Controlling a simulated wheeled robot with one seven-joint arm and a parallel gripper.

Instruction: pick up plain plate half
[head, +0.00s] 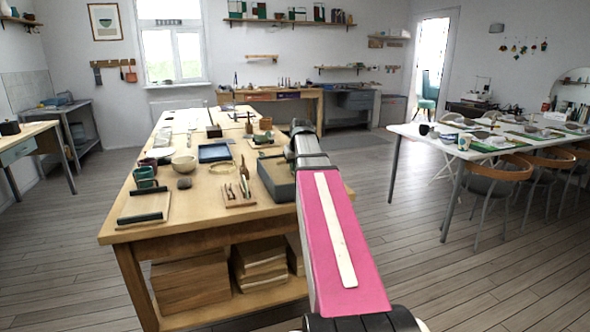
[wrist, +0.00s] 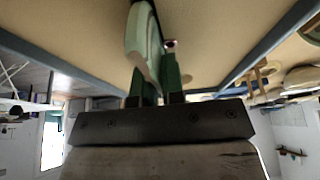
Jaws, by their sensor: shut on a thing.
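In the wrist view a pale green plate half (wrist: 139,40) stands edge-on between the two dark green fingers of my gripper (wrist: 154,86). My gripper is shut on it. Its far end reaches over a sand-coloured surface with blue-grey walls (wrist: 272,45); I cannot tell whether it touches that surface. In the head view the gripper and the plate half are hidden behind my arm, near the grey tray (head: 284,192) at the right edge of the wooden workbench (head: 215,222).
The bench also holds a blue tray (head: 214,152), a bowl (head: 184,165), a green mug (head: 145,177) and a board with a dark green bar (head: 140,218). A white table (head: 437,145) with chairs stands at right. Wooden floor lies open between bench and table.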

